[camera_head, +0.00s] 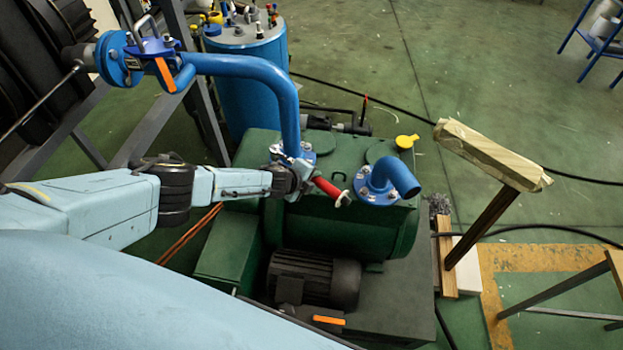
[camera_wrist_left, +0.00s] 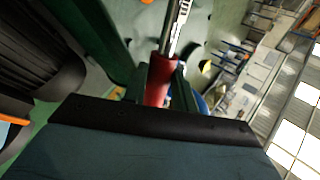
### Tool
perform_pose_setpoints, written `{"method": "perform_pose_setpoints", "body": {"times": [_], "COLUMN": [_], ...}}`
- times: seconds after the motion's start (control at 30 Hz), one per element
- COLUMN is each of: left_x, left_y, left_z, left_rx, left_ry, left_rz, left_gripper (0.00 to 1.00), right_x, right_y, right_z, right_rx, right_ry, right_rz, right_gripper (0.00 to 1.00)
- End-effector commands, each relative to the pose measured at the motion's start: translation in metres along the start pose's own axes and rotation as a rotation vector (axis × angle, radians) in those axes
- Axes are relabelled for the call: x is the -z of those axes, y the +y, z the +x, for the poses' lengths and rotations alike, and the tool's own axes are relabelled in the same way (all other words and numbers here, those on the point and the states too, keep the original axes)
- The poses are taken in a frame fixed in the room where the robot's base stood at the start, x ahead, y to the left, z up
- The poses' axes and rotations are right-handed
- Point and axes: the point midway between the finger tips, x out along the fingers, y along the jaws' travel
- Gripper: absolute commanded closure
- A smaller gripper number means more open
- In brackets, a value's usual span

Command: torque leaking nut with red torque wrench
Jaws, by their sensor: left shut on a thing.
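My left gripper (camera_head: 304,179) reaches in from the left and is shut on the red torque wrench (camera_head: 330,190). The wrench's red grip points right, over the green pump tank. In the left wrist view the red grip (camera_wrist_left: 158,80) sits between the fingers, and the metal shaft (camera_wrist_left: 178,28) extends away from me. The blue pipe (camera_head: 285,90) ends in a bolted flange (camera_head: 300,153) just behind the gripper. A short blue elbow (camera_head: 396,175) has a flange with several nuts (camera_head: 370,196) right of the wrench. I cannot tell which nut leaks. My right gripper is not in view.
The green tank (camera_head: 345,228) lies below the wrench, with a dark motor (camera_head: 315,278) in front. A blue drum (camera_head: 248,75) stands behind. A wooden beam (camera_head: 490,150) on a post stands right. Cables cross the mostly open green floor (camera_head: 450,60).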

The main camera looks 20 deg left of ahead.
Motion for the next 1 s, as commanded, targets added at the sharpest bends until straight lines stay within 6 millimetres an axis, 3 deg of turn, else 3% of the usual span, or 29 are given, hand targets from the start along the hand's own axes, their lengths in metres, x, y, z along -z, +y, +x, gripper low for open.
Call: {"method": "perform_pose_setpoints", "body": {"times": [0.37, 0.6, 1.0], "left_x": [-0.001, -0.002, -0.002], "left_y": [-0.016, -0.034, -0.043], "left_z": [-0.012, -0.028, -0.037], "left_rx": [0.004, 0.005, 0.004], "left_ry": [0.000, 0.000, 0.000], "left_rz": [0.001, 0.002, 0.001], "left_gripper": [1.00, 1.00, 1.00], "right_x": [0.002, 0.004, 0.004], "right_y": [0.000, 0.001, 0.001], "right_z": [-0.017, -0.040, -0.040], "right_rx": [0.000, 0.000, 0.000], "right_ry": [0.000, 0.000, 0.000], "right_rz": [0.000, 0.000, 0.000], "right_gripper": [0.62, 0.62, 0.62]}}
